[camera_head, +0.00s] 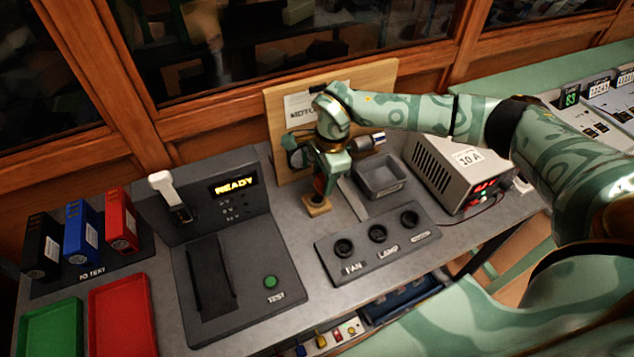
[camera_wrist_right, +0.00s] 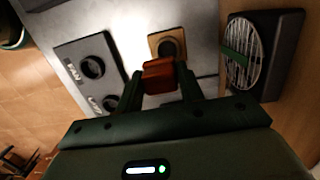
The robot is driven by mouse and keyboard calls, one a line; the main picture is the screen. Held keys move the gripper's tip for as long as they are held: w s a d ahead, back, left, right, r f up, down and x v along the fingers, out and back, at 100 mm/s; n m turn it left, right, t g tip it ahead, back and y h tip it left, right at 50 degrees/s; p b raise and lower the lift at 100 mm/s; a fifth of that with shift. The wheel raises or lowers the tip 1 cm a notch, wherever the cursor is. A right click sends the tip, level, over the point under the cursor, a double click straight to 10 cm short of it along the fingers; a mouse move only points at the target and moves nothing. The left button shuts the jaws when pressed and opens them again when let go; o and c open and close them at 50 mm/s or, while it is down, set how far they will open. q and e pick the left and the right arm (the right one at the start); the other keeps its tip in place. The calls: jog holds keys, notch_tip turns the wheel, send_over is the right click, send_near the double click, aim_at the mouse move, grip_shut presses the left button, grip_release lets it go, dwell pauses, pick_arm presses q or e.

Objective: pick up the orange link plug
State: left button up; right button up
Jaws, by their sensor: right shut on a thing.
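The orange link plug (camera_wrist_right: 160,76) sits between the two fingers of my right gripper (camera_wrist_right: 161,84) in the right wrist view, and the gripper is shut on it. In the head view my right gripper (camera_head: 324,182) points down over a small wooden block (camera_head: 317,206) at the back of the bench. The block (camera_wrist_right: 166,42) has a dark round hole, visible just beyond the plug in the wrist view. The plug's lower end is hidden, so I cannot tell whether it touches the block. My left gripper is not in view.
A black panel (camera_head: 364,258) with round sockets marked FAN and LAMP lies in front of the block. A grey tray (camera_head: 379,193) and a power supply (camera_head: 456,160) stand right. A test station (camera_head: 199,213) stands left. A wooden board (camera_head: 280,146) rises behind.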

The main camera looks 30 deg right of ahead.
jog(key=s+d+r+p, duration=0.2)
jog(key=s+d+r, duration=0.5)
jog(key=s, duration=0.3)
jog(key=shift+r, duration=0.45)
